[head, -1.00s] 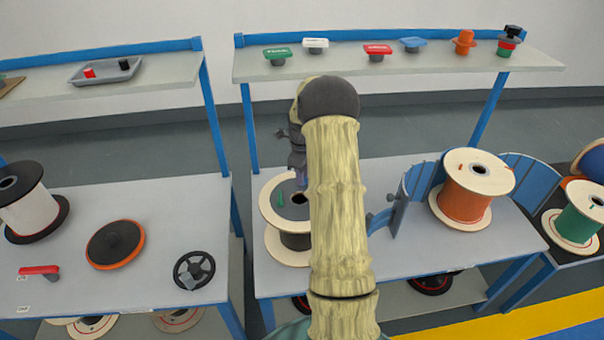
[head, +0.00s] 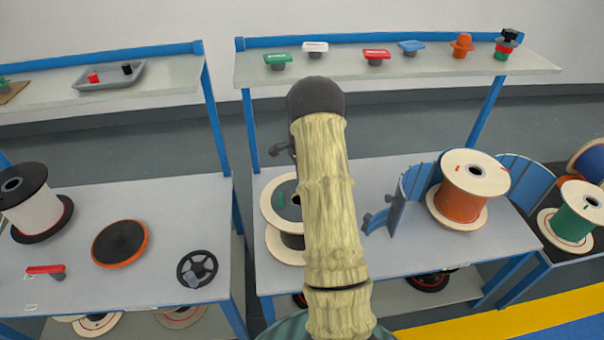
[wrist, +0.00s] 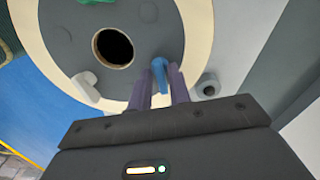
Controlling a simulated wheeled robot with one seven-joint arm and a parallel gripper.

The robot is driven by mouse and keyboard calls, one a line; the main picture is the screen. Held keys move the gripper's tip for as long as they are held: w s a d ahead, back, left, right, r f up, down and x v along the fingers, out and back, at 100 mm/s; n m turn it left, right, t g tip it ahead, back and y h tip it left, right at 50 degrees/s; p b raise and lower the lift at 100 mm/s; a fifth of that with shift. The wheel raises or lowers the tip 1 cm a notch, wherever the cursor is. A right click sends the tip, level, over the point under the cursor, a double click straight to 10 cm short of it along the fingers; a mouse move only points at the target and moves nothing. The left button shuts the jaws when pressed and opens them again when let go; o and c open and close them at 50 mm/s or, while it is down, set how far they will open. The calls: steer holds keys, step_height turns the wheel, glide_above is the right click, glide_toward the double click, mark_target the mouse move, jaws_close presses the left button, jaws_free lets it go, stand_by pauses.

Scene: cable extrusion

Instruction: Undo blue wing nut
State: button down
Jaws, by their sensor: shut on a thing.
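In the wrist view, the blue wing nut (wrist: 160,72) stands between the two purple-grey fingers of my gripper (wrist: 160,88). The fingers are shut on it, at the edge of the dark grey disc (wrist: 140,30) on the spool. The disc has a round dark hole (wrist: 113,48) and a cream flange (wrist: 197,22) around it. In the head view, my arm hides the gripper and the wing nut. The spool (head: 270,210) shows left of my arm on the middle table.
A pale lever-like piece (wrist: 88,90) and a grey round fitting (wrist: 208,86) flank the fingers. A blue curved guard (head: 412,185) and an orange spool (head: 460,200) stand to the right. The shelf above holds several coloured knobs, including a blue one (head: 411,46).

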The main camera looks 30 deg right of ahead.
steer(key=n, duration=0.3)
steer(key=shift+r+n+p, duration=0.1)
steer(key=shift+n+p, duration=0.2)
steer(key=shift+n, duration=0.1)
steer(key=n, duration=0.3)
steer(key=shift+w+n+p, duration=0.1)
steer(key=shift+n+p, duration=0.2)
steer(key=n, duration=0.6)
steer(key=shift+p, duration=0.4)
steer(key=n+p, duration=0.1)
steer(key=n, duration=0.5)
steer(key=shift+n, duration=0.4)
steer(key=n+p, duration=0.1)
steer(key=n, duration=0.4)
steer(key=shift+a, duration=0.1)
steer(key=shift+n, duration=0.3)
steer(key=c, duration=1.5)
jaws_free()
